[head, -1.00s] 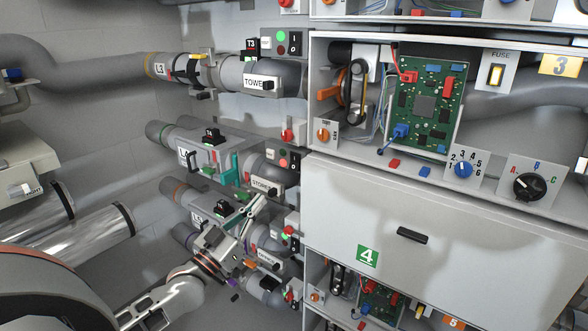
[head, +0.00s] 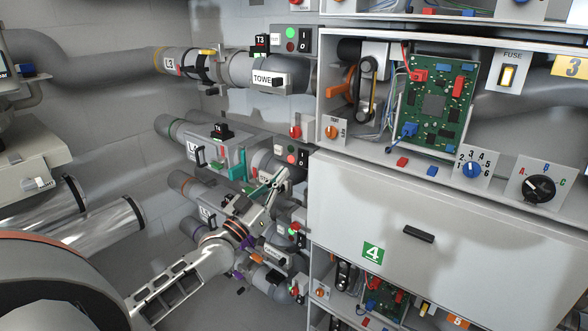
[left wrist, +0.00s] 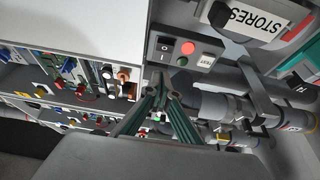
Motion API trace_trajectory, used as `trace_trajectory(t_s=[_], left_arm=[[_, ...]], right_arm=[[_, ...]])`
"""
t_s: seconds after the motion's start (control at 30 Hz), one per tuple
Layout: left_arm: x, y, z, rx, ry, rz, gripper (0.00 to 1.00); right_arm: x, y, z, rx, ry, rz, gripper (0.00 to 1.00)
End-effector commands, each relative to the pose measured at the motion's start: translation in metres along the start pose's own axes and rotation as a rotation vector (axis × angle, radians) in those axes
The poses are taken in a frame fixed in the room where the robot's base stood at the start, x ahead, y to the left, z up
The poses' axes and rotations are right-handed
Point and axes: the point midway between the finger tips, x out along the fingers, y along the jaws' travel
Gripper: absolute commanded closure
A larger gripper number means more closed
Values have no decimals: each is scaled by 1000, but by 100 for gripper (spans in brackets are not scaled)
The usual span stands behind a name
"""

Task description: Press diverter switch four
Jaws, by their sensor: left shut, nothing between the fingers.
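The line-four panel (head: 297,156) is a small grey plate with green and red lights and a black I/O switch (head: 303,158) at its right. It also shows in the left wrist view, with the black switch (left wrist: 163,48), red light (left wrist: 188,48) and TEST label (left wrist: 206,60), above the fingertips. A "STORES" label (left wrist: 242,22) is beside it. My left gripper (head: 280,176) is shut and empty, its tips just below and left of the panel in the head view. The fingers show in the left wrist view (left wrist: 171,82), apparently short of the panel. My right gripper is not in view.
The cabinet (head: 365,205) with a door marked 4 stands right of the panel. The T4 box (head: 219,131) and green clamp (head: 240,167) are left of it, on the pipe. The line-three panel (head: 291,40) is above. Pipes crowd the gripper's left and underside.

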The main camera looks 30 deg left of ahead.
Motion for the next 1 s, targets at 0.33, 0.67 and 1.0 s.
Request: trace_trajectory(t_s=[0.33,0.67,1.0], left_arm=[[45,-1,20,1,0,0,100],[54,0,29,1,0,0,100],[54,0,30,2,11,0,100]], right_arm=[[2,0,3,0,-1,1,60],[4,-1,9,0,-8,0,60],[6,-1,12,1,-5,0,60]])
